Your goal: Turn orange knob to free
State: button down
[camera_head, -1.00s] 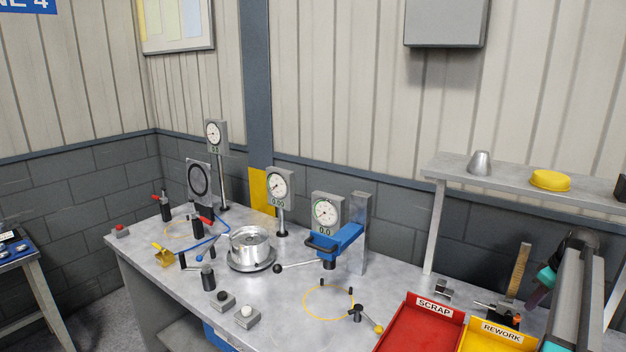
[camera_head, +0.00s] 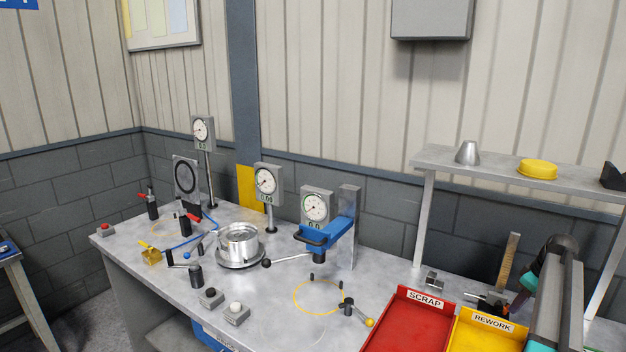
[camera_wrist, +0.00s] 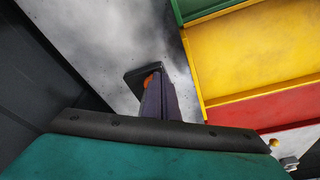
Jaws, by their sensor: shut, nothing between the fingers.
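In the wrist view, an orange knob (camera_wrist: 149,81) shows as a small orange patch on a dark block (camera_wrist: 137,73). My gripper (camera_wrist: 157,83) is shut and empty, with its fingers in front of the knob and hiding most of it. I cannot tell whether the fingertips touch it. I cannot read the knob's setting or any marking. I cannot make out the orange knob in the head view, where my arm stands at the lower right.
A red SCRAP tray (camera_head: 393,337) and a yellow REWORK tray (camera_head: 462,338) lie at the bench's right front, close to my arm. A grey shelf (camera_head: 440,158) stands behind. Dial gauges (camera_head: 266,180) and a blue clamp arm (camera_head: 330,233) fill the bench's middle.

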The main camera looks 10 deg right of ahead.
jog(key=shift+x, duration=0.8)
jog(key=shift+d, duration=0.1)
dwell(0.5)
jog(key=shift+w+d+b, duration=0.1)
jog(key=shift+d+b, duration=0.25)
jog(key=shift+d, duration=0.4)
jog(key=shift+w+d, duration=0.25)
jog(key=shift+w, duration=0.05)
dwell(0.7)
jog(key=shift+s+d, duration=0.3)
jog(key=shift+s, duration=0.05)
jog(key=shift+r, duration=0.1)
dwell(0.4)
jog(key=p+v, duration=0.1)
jog(key=v, duration=0.1)
jog(key=w+p+v, duration=0.1)
jog(key=v, duration=0.2)
jog(key=shift+a+r, duration=0.2)
jog(key=shift+r, duration=0.25)
dwell(0.3)
